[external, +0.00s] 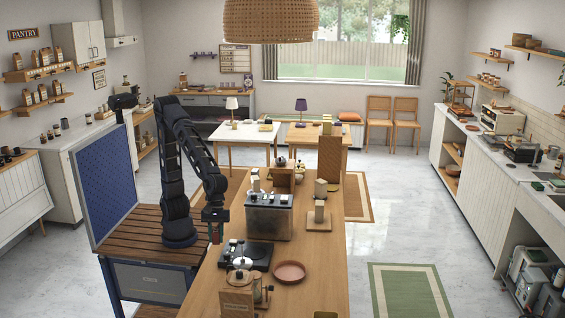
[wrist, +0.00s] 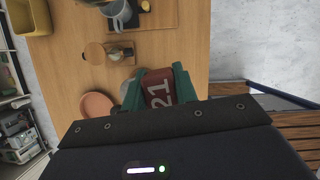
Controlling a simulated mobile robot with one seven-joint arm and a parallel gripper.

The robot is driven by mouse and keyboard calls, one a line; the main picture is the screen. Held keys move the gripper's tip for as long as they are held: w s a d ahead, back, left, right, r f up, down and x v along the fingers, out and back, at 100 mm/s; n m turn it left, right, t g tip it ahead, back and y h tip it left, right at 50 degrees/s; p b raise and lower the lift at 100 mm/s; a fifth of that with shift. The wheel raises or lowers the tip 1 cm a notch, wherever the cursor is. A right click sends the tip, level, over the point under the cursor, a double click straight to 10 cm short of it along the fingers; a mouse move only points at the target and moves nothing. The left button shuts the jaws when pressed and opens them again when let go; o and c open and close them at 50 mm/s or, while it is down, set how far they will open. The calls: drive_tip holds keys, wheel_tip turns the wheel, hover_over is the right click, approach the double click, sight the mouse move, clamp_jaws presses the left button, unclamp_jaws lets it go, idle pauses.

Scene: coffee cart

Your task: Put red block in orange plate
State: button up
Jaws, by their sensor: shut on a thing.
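My gripper (wrist: 154,92) has green fingers and is shut on a red block (wrist: 158,88) with white digits "21" on its face. In the external view my gripper (external: 215,233) hangs at the left edge of the wooden counter, and the block between its fingers is too small to make out well. The orange plate (external: 290,272) is a round, shallow, reddish-orange dish on the counter, to the right of and nearer the camera than my gripper. It also shows left of the gripper in the wrist view (wrist: 97,106). Its visible part looks empty.
A black appliance (external: 246,255) stands on the counter between my gripper and the plate. A glass-and-wood grinder-like item (external: 244,285) is nearer the camera. A grey metal box (external: 269,217) and a small wooden stand (external: 319,222) are farther back. Bare counter lies right of the plate.

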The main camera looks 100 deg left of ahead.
drive_tip(key=w+a+n+t, duration=0.1)
drive_tip(key=w+a+n, duration=0.15)
drive_tip(key=w, duration=0.65)
drive_tip(key=w+a+n, duration=0.2)
drive_tip(key=w+a, duration=0.2)
drive_tip(key=w, duration=0.4)
drive_tip(key=n+t+y, duration=0.1)
drive_tip(key=n+t, duration=0.1)
drive_tip(key=n, duration=0.1)
hover_over(293, 276)
drive_tip(key=s+a, duration=0.1)
wheel_tip(293, 276, down, 4)
drive_tip(key=f, duration=2.1)
drive_tip(key=shift+s+a, duration=0.1)
drive_tip(key=shift+a, duration=0.1)
drive_tip(key=shift+f, duration=0.1)
drive_tip(key=o, duration=0.7)
drive_tip(key=shift+o, duration=1.3)
